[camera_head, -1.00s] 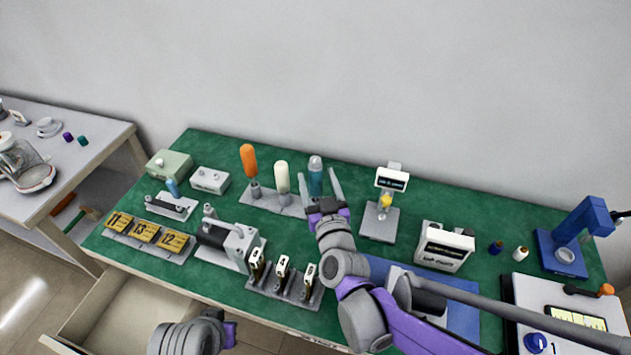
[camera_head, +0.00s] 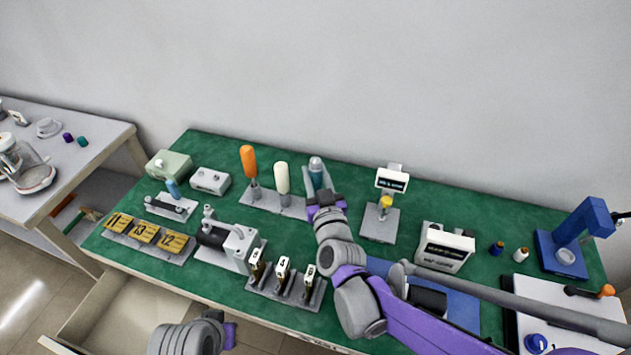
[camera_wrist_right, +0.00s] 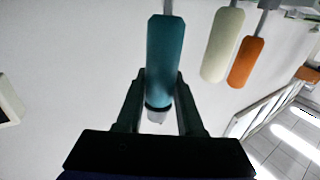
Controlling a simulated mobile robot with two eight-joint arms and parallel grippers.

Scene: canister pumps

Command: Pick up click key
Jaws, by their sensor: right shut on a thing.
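The teal-handled tool (camera_head: 316,172), which I take to be the click key, stands upright at the right end of a grey rack (camera_head: 270,199) at the back of the green bench. My right gripper (camera_head: 317,188) is shut on its teal handle, one finger on each side. The right wrist view shows the handle (camera_wrist_right: 164,60) between the two fingers of the gripper (camera_wrist_right: 160,97), with a dark ring and a pale end cap. The lower part of the tool is hidden by the gripper in the head view. Of my left arm, only part shows at the bottom edge; its fingers are not seen.
An orange-handled tool (camera_head: 249,163) and a cream-handled tool (camera_head: 282,180) stand in the same rack, just left. A small display stand (camera_head: 391,181) is to the right.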

